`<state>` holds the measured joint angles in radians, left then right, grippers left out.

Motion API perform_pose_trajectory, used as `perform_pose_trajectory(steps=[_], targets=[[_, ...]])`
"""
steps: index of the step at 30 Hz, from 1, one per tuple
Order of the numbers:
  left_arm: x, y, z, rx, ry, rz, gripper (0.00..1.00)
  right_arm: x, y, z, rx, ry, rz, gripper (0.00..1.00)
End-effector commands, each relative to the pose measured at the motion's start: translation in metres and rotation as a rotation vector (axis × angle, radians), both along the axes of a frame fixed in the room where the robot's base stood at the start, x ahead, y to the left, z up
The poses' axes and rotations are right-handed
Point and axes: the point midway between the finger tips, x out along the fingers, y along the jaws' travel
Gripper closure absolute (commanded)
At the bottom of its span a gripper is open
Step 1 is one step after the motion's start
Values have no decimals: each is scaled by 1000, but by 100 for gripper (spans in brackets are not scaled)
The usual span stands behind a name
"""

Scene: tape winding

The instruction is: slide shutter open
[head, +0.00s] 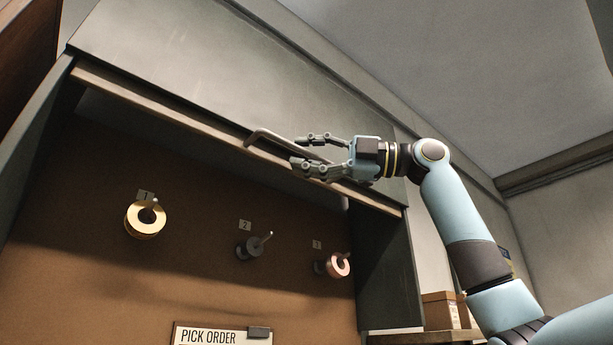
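The grey shutter (200,65) is a large flat panel across the upper part of the cabinet, with a pale strip along its lower edge. A bent grey bar handle (268,134) sits at that edge. My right gripper (298,152) is at the handle's right part. Its fingers are apart, one above and the others below, with the handle's far end running between them or just behind. I cannot tell whether they touch it. The cabinet is open below the shutter. My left gripper is not in view.
Inside the cabinet, a brown back board (90,220) carries numbered pegs. A yellow tape roll (145,219) hangs at peg 1, a dark peg (250,247) at 2, a pink roll (338,265) at 3. A "PICK ORDER" sign (215,337) is below. Cardboard boxes (440,311) stand right.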

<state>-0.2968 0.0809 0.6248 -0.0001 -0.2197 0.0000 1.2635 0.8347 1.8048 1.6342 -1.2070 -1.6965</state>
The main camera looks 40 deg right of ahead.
Motion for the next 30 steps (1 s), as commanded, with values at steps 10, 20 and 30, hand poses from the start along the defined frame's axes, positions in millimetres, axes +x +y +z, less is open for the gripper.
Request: perform_pose_trajectory(steps=[10, 20, 30], targets=[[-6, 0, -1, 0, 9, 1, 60, -3, -5, -2, -2, 1, -2, 66], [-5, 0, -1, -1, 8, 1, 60, -34, -40, -8, -4, 5, -8, 66], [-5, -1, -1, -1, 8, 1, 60, -49, -55, -11, -1, 2, -1, 66]])
